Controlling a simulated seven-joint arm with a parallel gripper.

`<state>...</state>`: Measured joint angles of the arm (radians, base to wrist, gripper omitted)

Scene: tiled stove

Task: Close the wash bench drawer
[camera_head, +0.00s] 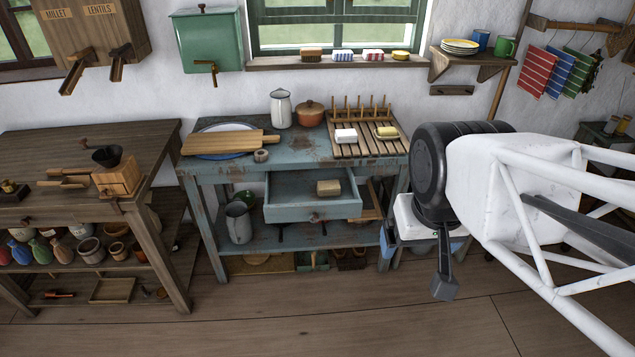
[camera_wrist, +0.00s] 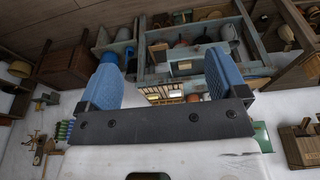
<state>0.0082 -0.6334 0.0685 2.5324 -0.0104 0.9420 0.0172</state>
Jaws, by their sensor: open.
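The wash bench (camera_head: 240,178) is a worn blue-grey table in the middle of the head view. Its drawer (camera_head: 312,213) is pulled well out towards the front, with a small knob on its front panel. A tan block (camera_head: 328,187) lies inside the drawer. My gripper (camera_head: 445,287) hangs to the right of the bench and nearer the camera, apart from the drawer. In the wrist view its two blue fingers (camera_wrist: 162,68) are spread wide with nothing held between them. That view shows the bench (camera_wrist: 155,72) turned over beyond the fingers.
On the bench top stand a wooden board (camera_head: 225,143), a white jug (camera_head: 281,108), a brown pot (camera_head: 311,114) and a slatted rack (camera_head: 362,145) with two soap-like bars. A wooden table (camera_head: 150,175) stands at the left. The floor (camera_head: 350,300) before the bench is clear.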

